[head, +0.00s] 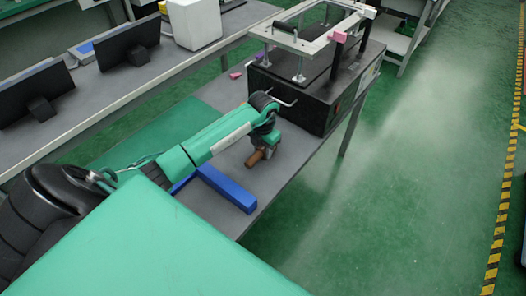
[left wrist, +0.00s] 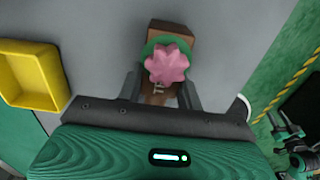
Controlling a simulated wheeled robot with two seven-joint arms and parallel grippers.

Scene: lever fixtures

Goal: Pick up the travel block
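The travel block seems to be the brown block (head: 255,158) on the grey table in the head view. In the left wrist view the brown block (left wrist: 173,28) carries a green disc and a pink star-shaped knob (left wrist: 167,63) that hide part of it. My left gripper (head: 268,148) is low over the table at the block. In the left wrist view its two fingers (left wrist: 162,85) stand apart, one on each side of the block, and look open. Contact between fingers and block cannot be made out.
A black box with a clamp fixture (head: 300,98) stands just behind my left gripper. A blue bar (head: 226,187) lies on the table nearer to me. A yellow bin (left wrist: 30,75) is at the left of the left wrist view. A small pink piece (head: 235,75) lies farther back.

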